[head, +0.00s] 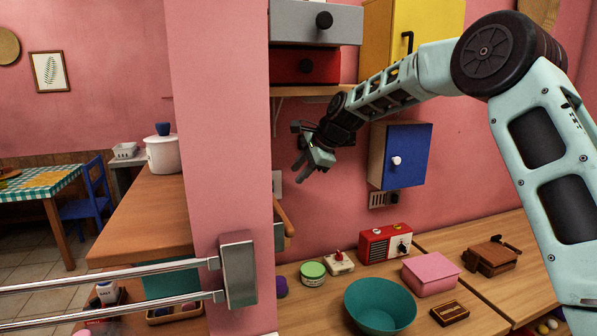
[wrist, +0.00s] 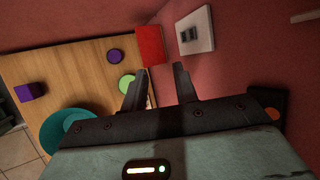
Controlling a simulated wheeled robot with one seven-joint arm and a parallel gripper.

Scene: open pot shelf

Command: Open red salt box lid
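A red box-like thing (wrist: 150,45) shows in the wrist view beyond my fingertips, beside a white wall plate (wrist: 195,30). It looks like the red salt box, but I cannot make out its lid. In the head view the pink pillar seems to hide most of that spot; a slanted wooden edge (head: 284,215) and a small grey-green part show beside the pillar. My gripper (head: 300,165) hangs in the air near the pink wall, right of the pillar. In the wrist view its two fingers (wrist: 163,72) are apart with nothing between them.
The pink pillar (head: 218,130) stands left of my gripper. A blue cabinet (head: 408,155) hangs to its right, a red drawer (head: 305,67) above. Below, the counter holds a teal bowl (head: 380,306), a pink box (head: 430,275) and a red radio (head: 385,243).

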